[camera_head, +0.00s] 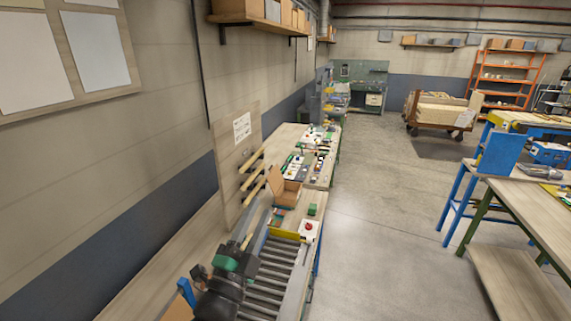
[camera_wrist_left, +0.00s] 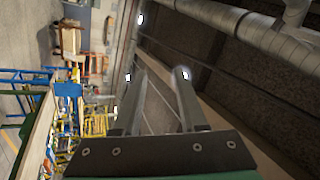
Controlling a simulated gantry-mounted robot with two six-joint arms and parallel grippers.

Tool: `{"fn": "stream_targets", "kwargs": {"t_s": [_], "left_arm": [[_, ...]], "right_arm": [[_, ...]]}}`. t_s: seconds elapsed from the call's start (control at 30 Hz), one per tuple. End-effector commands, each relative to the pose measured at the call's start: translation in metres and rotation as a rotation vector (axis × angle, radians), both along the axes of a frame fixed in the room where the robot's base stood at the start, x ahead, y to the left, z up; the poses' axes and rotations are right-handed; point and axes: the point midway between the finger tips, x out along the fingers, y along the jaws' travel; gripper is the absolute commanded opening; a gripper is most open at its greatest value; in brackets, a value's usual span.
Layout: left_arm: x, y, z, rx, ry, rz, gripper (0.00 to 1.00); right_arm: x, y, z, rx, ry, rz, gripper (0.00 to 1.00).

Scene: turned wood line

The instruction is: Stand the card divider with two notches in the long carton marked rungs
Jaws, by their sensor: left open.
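My left gripper (camera_head: 247,241) is at the lower middle of the head view, at the end of my dark arm with a green band, above the near end of the bench by the wall. In the left wrist view its two fingers (camera_wrist_left: 160,76) are apart with nothing between them, and they point up toward the ceiling. An open brown carton (camera_head: 284,190) with a raised flap stands on the bench beyond the gripper. No marking can be read on it. I cannot make out the card divider or its notches. My right gripper is not in view.
A roller conveyor (camera_head: 275,279) runs beside my left arm. A yellow-edged tray (camera_head: 283,234), a green block (camera_head: 312,209) and a red button box (camera_head: 308,229) sit near the carton. Wooden pegs (camera_head: 253,176) stick out from a wall board.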

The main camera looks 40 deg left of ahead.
Motion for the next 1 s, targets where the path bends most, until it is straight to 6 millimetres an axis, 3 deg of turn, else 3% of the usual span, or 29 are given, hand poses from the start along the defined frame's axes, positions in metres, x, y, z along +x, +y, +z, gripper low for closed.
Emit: {"fn": "stream_targets", "kwargs": {"t_s": [0.03,0.1,0.2,0.3,0.43,0.73,0.87,1.0], "left_arm": [[-0.002,-0.028,0.06,-0.151,-0.152,-0.141,0.41],[-0.015,-0.066,0.128,-0.383,-0.321,-0.376,0.41],[-0.047,-0.115,0.202,-0.647,-0.473,-0.701,0.41],[-0.078,-0.148,0.244,-0.816,-0.535,-0.942,0.41],[-0.097,-0.165,0.265,-0.91,-0.551,-1.079,0.41],[-0.097,-0.165,0.27,-0.918,-0.551,-1.085,0.41],[-0.097,-0.165,0.301,-0.917,-0.551,-1.084,0.41],[-0.097,-0.165,0.351,-0.916,-0.552,-1.083,0.41]], "right_arm": [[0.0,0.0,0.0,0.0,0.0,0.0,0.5],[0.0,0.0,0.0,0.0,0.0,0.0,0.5],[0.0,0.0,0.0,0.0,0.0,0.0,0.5],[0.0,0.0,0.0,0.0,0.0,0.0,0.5],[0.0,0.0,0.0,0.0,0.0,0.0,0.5],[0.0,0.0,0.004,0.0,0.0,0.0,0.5],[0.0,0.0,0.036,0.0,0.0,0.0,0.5],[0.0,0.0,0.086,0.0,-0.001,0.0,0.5]]}}
